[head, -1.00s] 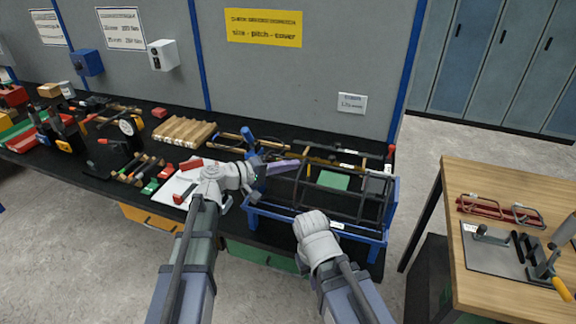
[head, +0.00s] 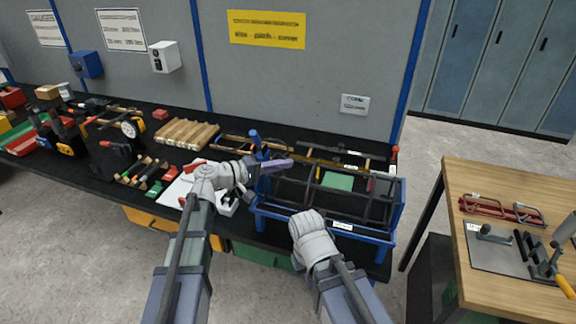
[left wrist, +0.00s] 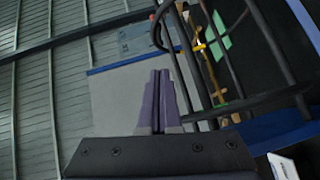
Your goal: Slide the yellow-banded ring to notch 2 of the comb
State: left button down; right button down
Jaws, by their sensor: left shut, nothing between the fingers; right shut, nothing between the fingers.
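The rebar cage of dark bars and rings (head: 345,207) lies in a blue stand (head: 325,228) on the black bench. A ring with a yellow band (head: 318,173) stands in the cage; the band also shows in the left wrist view (left wrist: 200,47). My left gripper (head: 290,163) is shut and empty, its purple fingers at the cage's left end, apart from the yellow band. Its fingers also show in the left wrist view (left wrist: 160,74). My right gripper (head: 308,220) is low in front of the stand, its fingers hidden behind the wrist. I cannot make out the comb's notches.
A green plate (head: 337,181) shows behind the cage bars. Wooden bars (head: 185,134) and tools lie on the bench to the left. A wooden table (head: 500,180) with red clamps stands to the right, past a floor gap.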

pick_arm(q)
jog(key=shift+s+a+r, duration=0.15)
jog(key=shift+s+a, duration=0.25)
jog(key=f+p+v, duration=0.1)
jog(key=v, duration=0.6)
jog(key=shift+a+r, duration=0.15)
jog(key=shift+r, duration=0.3)
